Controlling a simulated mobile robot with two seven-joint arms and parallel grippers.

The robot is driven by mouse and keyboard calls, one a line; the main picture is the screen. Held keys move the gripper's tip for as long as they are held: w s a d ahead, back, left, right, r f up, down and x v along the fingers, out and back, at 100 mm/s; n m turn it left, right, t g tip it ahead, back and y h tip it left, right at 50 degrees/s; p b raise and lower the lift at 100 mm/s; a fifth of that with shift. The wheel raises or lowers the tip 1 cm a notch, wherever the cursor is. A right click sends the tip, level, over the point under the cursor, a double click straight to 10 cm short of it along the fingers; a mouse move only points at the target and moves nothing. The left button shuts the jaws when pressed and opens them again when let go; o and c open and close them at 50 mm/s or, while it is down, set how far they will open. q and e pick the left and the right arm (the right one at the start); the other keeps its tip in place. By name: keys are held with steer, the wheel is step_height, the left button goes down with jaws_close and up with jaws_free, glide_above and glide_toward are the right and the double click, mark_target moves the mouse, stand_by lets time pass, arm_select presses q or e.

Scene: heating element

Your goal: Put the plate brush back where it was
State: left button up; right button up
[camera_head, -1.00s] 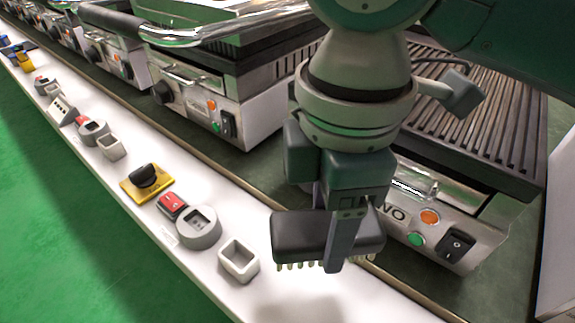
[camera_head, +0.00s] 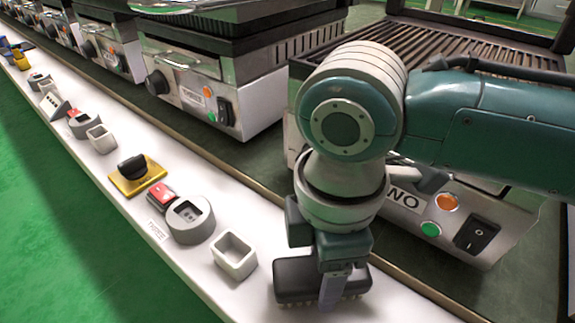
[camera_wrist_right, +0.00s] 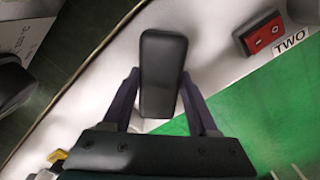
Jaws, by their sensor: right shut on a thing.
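The plate brush (camera_head: 296,281) is a dark block with short pale bristles underneath. My right gripper (camera_head: 333,291) points down and is shut on it, with a finger across its front side. The brush is level over the front white ledge (camera_head: 395,305), right of a square grey holder. I cannot tell whether the bristles touch the ledge. In the right wrist view the brush (camera_wrist_right: 162,75) shows as a long dark block between the fingers. My left gripper is not in view.
A square grey holder (camera_head: 236,256), a round grey socket (camera_head: 187,219), a red switch (camera_head: 161,194) and a yellow plate with a black knob (camera_head: 138,173) stand along the ledge. The ribbed grill (camera_head: 460,50) with its switch panel (camera_head: 450,215) stands behind my arm.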

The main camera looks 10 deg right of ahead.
steer(key=shift+f, duration=0.15)
steer(key=o, duration=1.3)
step_height(320, 180, up, 12)
steer(key=p, duration=0.5)
steer(key=s+a+m+y, duration=0.2)
steer(key=s+a, duration=0.1)
steer(key=a, duration=0.1)
steer(key=s+d+f+m+t+h, duration=0.1)
steer(key=s+d+m+t, duration=0.2)
steer(key=s+d+m, duration=0.6)
steer(key=d+m, duration=0.3)
steer(key=d, duration=0.1)
steer(key=shift+d+f+m+t+h, duration=0.15)
steer(key=shift+f+m+t+h, duration=0.15)
steer(key=shift+h, duration=0.1)
